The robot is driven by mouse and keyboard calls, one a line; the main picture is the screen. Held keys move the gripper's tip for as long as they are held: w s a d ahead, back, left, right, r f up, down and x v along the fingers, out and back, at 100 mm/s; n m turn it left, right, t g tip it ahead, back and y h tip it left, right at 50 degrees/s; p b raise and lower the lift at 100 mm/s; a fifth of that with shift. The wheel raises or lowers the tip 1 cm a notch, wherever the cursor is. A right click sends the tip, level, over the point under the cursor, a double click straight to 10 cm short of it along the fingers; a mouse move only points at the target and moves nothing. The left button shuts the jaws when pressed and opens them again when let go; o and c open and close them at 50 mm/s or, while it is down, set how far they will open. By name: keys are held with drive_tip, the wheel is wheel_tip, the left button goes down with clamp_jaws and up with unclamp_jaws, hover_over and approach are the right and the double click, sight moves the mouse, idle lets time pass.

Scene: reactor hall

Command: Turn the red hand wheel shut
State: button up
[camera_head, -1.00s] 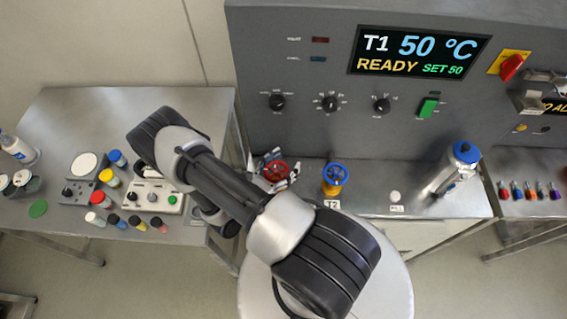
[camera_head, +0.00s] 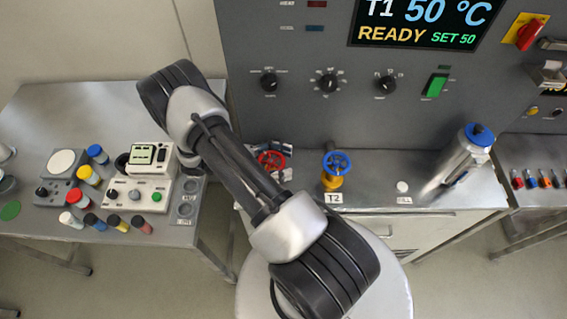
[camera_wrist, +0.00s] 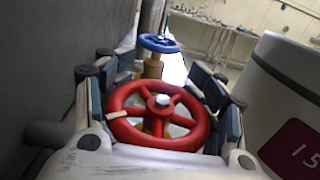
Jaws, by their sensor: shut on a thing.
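The red hand wheel (camera_head: 270,160) is on a valve on the metal counter below the grey panel, mostly behind my arm in the head view. In the wrist view the red wheel (camera_wrist: 158,114) lies flat between the two fingers of my gripper (camera_wrist: 160,118), with a brass stem under its hub. The fingers stand at its left and right rim, shut on it. A small pale mark shows on the rim's left side. In the head view only a bit of my gripper shows beside the wheel.
A blue hand wheel (camera_head: 337,163) on a yellow valve labelled T2 stands just right of the red one. A silver cylinder with a blue cap (camera_head: 462,158) stands further right. The panel display (camera_head: 425,24) reads T1 50 °C READY. A side table (camera_head: 30,115) with small bottles is at left.

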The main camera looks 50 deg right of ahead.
drive_tip(key=m+y, duration=0.1)
drive_tip(key=m+g+y+b, duration=0.1)
drive_tip(key=g+y, duration=0.1)
drive_tip(key=shift+s+a+f+m+y+b, duration=0.2)
drive_tip(key=shift+a+m+y+b, duration=0.1)
drive_tip(key=shift+m+y+b, duration=0.1)
drive_tip(key=shift+s+a+r+m+g+y+b, duration=0.15)
drive_tip(key=shift+m+g+y+b, duration=0.15)
drive_tip(key=shift+m+y, duration=0.35)
drive_tip(key=shift+a+m+g+y+b, duration=0.25)
drive_tip(key=shift+m+g+y, duration=0.1)
drive_tip(key=shift+y, duration=0.45)
drive_tip(key=shift+s+a+r+m+g+y+b, duration=0.1)
drive_tip(key=shift+m+g+y+b, duration=0.2)
drive_tip(key=shift+m+y, duration=0.35)
drive_tip(key=o, duration=1.1)
drive_tip(key=shift+c, duration=0.2)
